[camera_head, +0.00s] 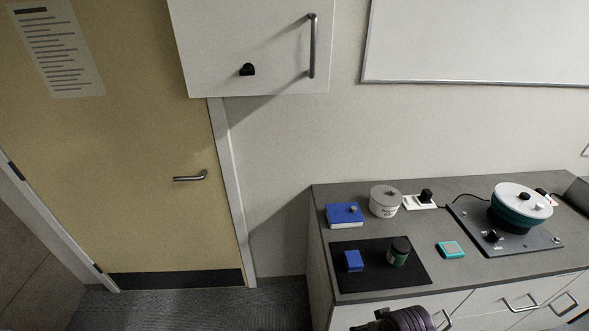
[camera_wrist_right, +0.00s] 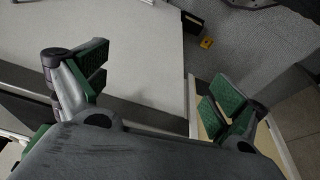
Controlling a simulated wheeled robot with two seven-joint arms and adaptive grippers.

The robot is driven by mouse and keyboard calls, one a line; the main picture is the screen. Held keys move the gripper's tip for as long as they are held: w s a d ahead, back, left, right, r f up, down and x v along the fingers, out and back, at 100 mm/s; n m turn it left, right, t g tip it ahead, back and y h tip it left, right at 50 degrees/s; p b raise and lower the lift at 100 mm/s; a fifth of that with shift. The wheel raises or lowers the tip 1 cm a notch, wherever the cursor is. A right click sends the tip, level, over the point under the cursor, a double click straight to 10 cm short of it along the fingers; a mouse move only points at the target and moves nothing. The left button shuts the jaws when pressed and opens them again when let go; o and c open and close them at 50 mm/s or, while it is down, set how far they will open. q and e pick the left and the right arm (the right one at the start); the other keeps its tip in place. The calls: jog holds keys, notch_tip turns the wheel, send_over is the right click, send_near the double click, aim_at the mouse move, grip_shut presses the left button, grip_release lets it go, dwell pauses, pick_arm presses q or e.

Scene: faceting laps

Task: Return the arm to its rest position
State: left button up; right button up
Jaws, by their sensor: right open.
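My right gripper (camera_wrist_right: 158,83) shows in the right wrist view with its two green-padded fingers spread wide. It is open, with nothing between the fingers. Behind it are a pale flat surface and the grey floor, and it touches nothing that I can see. In the head view, a dark purple ribbed arm part shows at the bottom edge, in front of the counter (camera_head: 470,280); its gripper is not visible there. My left gripper is in neither view.
The counter holds a black mat (camera_head: 408,278) with a blue box (camera_head: 353,260) and a dark jar (camera_head: 399,251), a larger blue box (camera_head: 344,214), a white tub (camera_head: 385,202), a teal item (camera_head: 450,250) and a lap machine (camera_head: 520,208). Floor (camera_head: 200,308) by the door (camera_head: 140,170) is clear.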

jog(key=s+f+g, duration=0.1)
jog(key=s+f, duration=0.2)
jog(key=f, duration=1.2)
jog(key=s+f, duration=0.2)
jog(key=f, duration=1.3)
jog(key=s+d+f, duration=0.2)
jog(key=s+f, duration=0.7)
jog(key=s, duration=0.1)
jog(key=s+d+f+g+b, duration=0.1)
jog(key=s+d+f, duration=0.1)
jog(key=s+f, duration=0.7)
jog(key=shift+s+d, duration=0.15)
jog(key=shift+s, duration=1)
